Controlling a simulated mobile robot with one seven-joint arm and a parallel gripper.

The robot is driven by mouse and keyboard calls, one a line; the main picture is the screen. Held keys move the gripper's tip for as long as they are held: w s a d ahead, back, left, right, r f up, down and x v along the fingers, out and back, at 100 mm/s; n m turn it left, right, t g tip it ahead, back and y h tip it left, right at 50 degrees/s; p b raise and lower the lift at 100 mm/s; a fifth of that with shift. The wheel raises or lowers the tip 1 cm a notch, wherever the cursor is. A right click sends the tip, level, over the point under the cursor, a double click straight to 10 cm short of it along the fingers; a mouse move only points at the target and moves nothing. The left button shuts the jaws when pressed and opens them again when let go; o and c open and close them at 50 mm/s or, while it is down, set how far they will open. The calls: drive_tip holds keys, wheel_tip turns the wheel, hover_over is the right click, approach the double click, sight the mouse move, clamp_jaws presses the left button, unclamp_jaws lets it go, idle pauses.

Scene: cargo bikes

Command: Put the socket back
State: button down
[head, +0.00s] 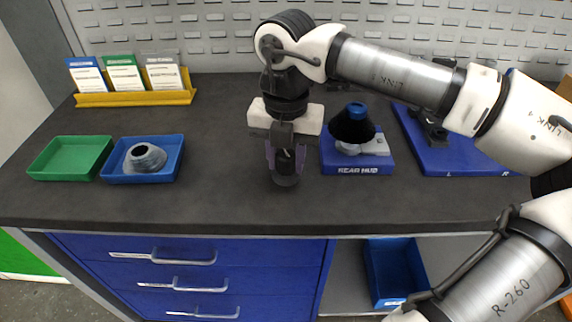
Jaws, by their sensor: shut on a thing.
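My gripper (286,158) points straight down over the middle of the worktop and is shut on a dark cylindrical thing. This looks like the socket (286,180); its lower end shows below the fingers, and the rest is hidden between them. I cannot tell whether its bottom touches the worktop. To its right is a blue stand marked REAR HUB (358,169), which bears a black cone with a blue top (352,125) and a grey part.
At left are an empty green tray (50,172) and a blue tray (113,172) holding a grey conical part (145,158). A yellow card rack (135,99) stands behind. A blue board (475,164) with a black part lies at right. The front middle worktop is clear.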

sight(286, 153)
drive_tip(key=shift+f, duration=1.25)
drive_tip(key=shift+f, duration=0.15)
drive_tip(key=c, duration=1)
unclamp_jaws()
wheel_tip(286, 153, up, 12)
drive_tip(key=shift+r, duration=0.2)
